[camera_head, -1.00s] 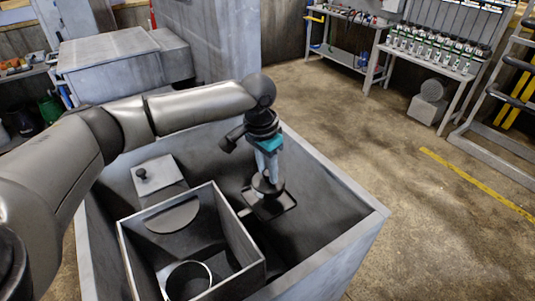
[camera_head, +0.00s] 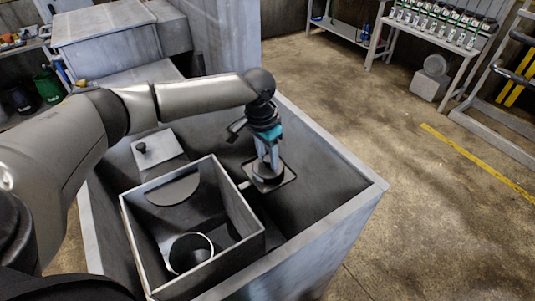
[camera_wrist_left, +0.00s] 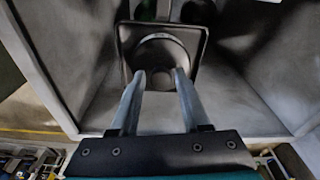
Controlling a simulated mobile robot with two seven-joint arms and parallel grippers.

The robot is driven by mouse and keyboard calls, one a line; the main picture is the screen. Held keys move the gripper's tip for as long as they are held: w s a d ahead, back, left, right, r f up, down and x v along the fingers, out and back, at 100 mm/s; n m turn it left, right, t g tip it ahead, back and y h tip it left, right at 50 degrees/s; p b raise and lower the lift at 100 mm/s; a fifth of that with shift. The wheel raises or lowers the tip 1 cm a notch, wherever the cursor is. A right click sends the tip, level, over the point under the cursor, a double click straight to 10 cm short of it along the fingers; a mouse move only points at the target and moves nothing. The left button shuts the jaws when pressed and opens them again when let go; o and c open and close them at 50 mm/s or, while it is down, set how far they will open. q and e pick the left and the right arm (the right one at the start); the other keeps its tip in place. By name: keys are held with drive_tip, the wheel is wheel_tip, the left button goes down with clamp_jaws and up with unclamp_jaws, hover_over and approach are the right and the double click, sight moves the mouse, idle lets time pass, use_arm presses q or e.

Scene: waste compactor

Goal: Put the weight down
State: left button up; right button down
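The weight (camera_head: 267,172) is a dark round piece with a smaller raised knob. It sits upright over a square dark tray (camera_head: 289,180) inside the grey bin. My left gripper (camera_head: 268,156) points straight down over the weight. In the left wrist view, the two pale fingers of the left gripper (camera_wrist_left: 160,76) stand apart, one on each side of the knob of the weight (camera_wrist_left: 160,50). They look open, with narrow gaps beside the knob. The tray (camera_wrist_left: 118,50) frames the weight in that view. My right gripper is not in view.
A square open box (camera_head: 240,210) with a round ring inside (camera_head: 191,252) stands left of the tray. A plate with a black knob (camera_head: 158,152) lies behind it. The bin's tall right rim (camera_head: 335,155) bounds the space. Shelves stand beyond open floor.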

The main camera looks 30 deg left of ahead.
sight(264, 169)
use_arm(q)
drive_tip(key=shift+o, duration=1.1)
drive_tip(key=shift+r, duration=0.1)
wheel_tip(264, 169, up, 12)
drive_tip(key=s, duration=0.1)
drive_tip(key=shift+s+a, duration=0.15)
drive_tip(key=shift+a, duration=0.1)
